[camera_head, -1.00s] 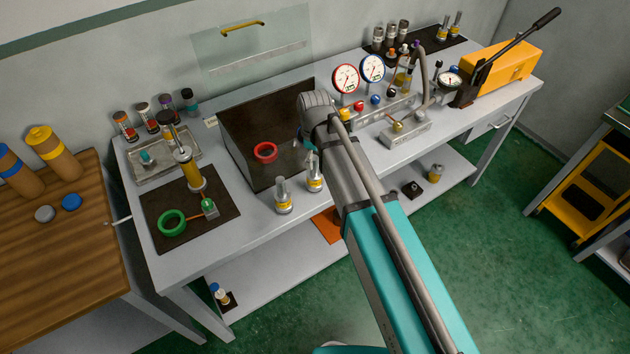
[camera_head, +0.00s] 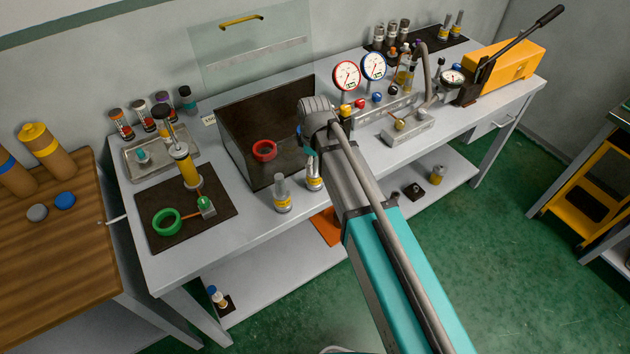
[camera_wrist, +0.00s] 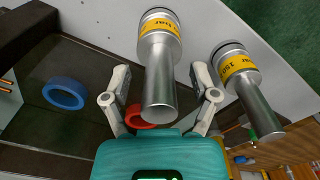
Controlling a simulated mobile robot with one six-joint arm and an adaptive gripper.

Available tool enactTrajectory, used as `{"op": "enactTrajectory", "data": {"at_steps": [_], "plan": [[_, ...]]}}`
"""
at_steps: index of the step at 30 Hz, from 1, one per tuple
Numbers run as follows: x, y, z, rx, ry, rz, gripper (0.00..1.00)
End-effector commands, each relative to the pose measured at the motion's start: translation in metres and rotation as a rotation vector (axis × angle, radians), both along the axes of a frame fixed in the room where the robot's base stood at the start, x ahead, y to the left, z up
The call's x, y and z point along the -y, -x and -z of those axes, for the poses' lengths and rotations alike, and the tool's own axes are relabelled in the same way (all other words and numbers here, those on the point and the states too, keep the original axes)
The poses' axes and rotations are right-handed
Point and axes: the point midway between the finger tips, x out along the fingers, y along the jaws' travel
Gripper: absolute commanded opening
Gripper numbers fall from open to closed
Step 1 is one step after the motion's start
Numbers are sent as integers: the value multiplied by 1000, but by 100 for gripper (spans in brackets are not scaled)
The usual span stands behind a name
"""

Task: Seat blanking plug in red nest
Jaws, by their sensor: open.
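Two metal plugs with yellow labels stand upright at the bench's front edge, the left one (camera_head: 283,195) and the right one (camera_head: 313,176). I cannot tell which is the blanking plug. The wrist view shows one plug (camera_wrist: 159,85) between my fingers in the picture and another (camera_wrist: 248,88) to the right. My gripper (camera_wrist: 160,72) is open; its fingers show on either side of the first plug, contact not visible. In the head view it is mostly hidden by my arm. The red nest (camera_head: 264,151), a ring, lies on the dark box floor; it is partly hidden in the wrist view (camera_wrist: 143,123).
A blue ring (camera_wrist: 64,93) also lies on the dark floor. A green ring (camera_head: 167,221) sits on a dark mat at left. Gauges (camera_head: 347,75) and a manifold (camera_head: 388,112) stand to the right.

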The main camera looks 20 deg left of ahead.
Motion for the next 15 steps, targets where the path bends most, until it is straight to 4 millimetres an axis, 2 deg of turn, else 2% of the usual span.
{"op": "enactTrajectory", "data": {"at_steps": [1,5,15], "plan": [[0,0,7,0,0,0,76],[0,0,12,0,0,0,76],[0,0,13,0,0,0,76]]}}
